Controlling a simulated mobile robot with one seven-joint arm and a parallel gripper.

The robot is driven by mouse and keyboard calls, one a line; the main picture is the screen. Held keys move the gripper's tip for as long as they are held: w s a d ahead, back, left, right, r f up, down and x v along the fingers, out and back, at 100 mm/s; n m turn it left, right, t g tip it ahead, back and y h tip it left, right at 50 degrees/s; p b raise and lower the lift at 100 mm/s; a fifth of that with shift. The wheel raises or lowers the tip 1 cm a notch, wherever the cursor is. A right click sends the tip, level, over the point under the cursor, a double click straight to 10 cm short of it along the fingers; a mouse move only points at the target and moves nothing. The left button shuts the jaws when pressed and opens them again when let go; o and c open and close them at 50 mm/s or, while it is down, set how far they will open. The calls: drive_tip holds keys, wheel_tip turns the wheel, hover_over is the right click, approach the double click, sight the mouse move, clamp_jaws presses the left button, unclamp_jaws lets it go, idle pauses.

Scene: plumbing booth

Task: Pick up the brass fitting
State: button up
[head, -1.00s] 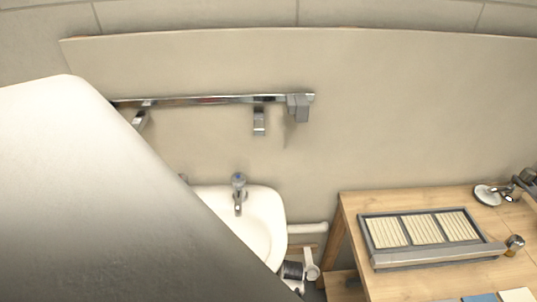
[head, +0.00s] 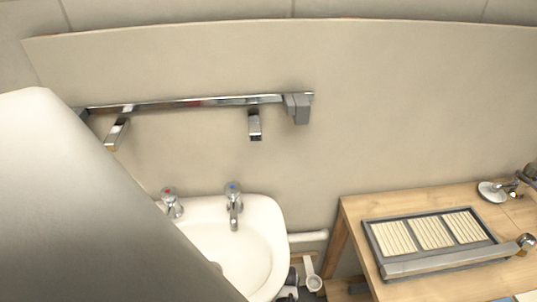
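A small shiny metal piece with a brassy tint (head: 525,243) is at the right edge of the head view, on the wooden workbench (head: 352,212) beside the right end of a grey tray. It may be the brass fitting, but it is too small to be sure. My gripper is not in view. A large pale link of my own arm fills the left side and hides part of the wall and sink.
The grey tray (head: 438,264) with slatted panels lies on the bench. A chrome showerhead-like piece (head: 491,191) is at the back right. Left of the bench is a white sink (head: 265,240) with two taps, below a chrome wall rail (head: 215,102). Bare wood shows behind the tray.

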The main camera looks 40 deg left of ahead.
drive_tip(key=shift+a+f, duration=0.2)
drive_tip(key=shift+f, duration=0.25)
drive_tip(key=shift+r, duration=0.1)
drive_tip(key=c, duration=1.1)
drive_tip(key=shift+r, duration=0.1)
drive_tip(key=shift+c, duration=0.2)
